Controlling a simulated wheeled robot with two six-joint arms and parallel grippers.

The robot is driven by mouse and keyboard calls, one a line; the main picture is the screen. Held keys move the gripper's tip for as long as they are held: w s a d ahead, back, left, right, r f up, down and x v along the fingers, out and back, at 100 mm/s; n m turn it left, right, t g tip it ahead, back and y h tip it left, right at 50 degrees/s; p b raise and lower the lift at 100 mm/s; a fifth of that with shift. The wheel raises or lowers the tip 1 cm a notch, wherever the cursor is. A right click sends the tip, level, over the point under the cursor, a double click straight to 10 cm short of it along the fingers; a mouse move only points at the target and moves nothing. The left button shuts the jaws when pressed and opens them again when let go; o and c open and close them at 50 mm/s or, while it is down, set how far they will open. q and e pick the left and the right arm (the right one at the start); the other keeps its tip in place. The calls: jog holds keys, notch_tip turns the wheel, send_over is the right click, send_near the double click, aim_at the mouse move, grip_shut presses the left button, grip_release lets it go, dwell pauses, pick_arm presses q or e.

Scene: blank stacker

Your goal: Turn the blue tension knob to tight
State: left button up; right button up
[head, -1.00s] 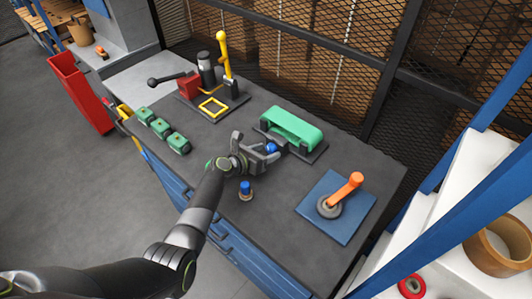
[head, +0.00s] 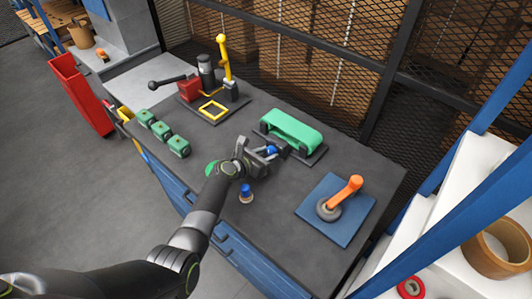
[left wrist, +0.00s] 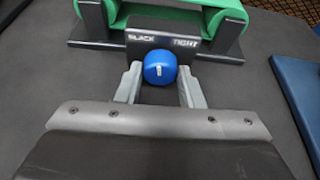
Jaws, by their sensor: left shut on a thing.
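The blue tension knob (left wrist: 160,67) sits in front of a dark plate (left wrist: 163,41) marked SLACK on the left and TIGHT on the right. A short white mark on the knob's face stands near upright, between the two words. My left gripper (left wrist: 160,85) is shut on the knob, one finger at each side. In the head view the knob (head: 271,150) shows small between the fingers of the left gripper (head: 268,153). The knob belongs to the green belt unit (head: 291,129) on the dark bench. My right gripper is not in view.
A small blue-topped piece (head: 246,191) stands on the bench (head: 265,225) close to my left wrist. An orange lever on a blue plate (head: 318,225) is to the right. Several green blocks (head: 179,146) and a yellow-handled clamp (head: 224,60) are to the left.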

pick_arm(q)
jog(key=shift+m+y, duration=0.3)
jog(key=shift+m, duration=0.1)
jog(key=o, duration=1)
notch_tip(320, 180, up, 10)
jog(key=p, duration=0.3)
jog(key=shift+f, duration=0.1)
